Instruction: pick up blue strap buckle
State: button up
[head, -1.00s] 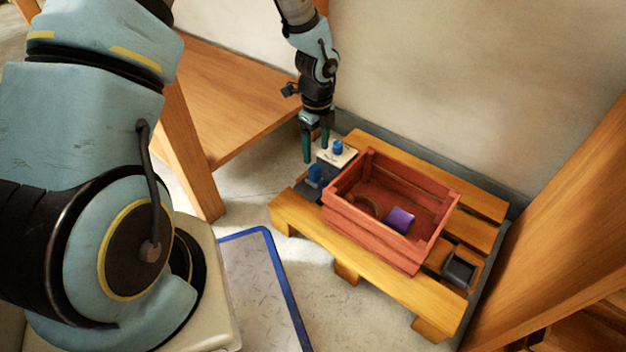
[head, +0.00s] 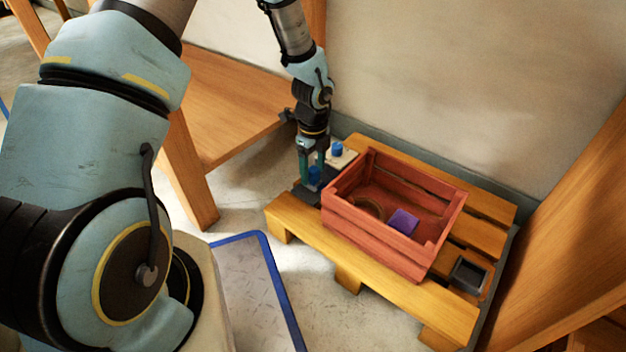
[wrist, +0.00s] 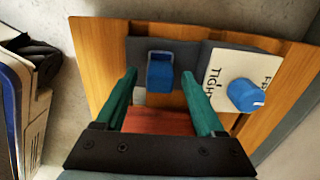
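The blue strap buckle (wrist: 160,72) sits on a dark grey base (wrist: 187,50) at the left end of the pallet. In the head view the buckle (head: 314,174) is partly covered by my gripper's fingers. My gripper (wrist: 158,85) is open, with its two green fingers apart. In the wrist view the buckle shows in the gap between the fingertips, a little beyond them. In the head view my gripper (head: 312,172) points down over the buckle. I cannot tell whether either finger touches it.
A white panel (wrist: 218,85) with a blue knob (wrist: 246,94) is right beside the buckle. A red crate (head: 375,232) stands on the wooden pallet (head: 300,228), holding a purple block (head: 403,221) and a brown ring (head: 369,207). A small dark tray (head: 468,273) is at right. The wall is close behind.

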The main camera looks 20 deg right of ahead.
grip_shut()
dwell(0.3)
jog(key=shift+r, duration=0.1)
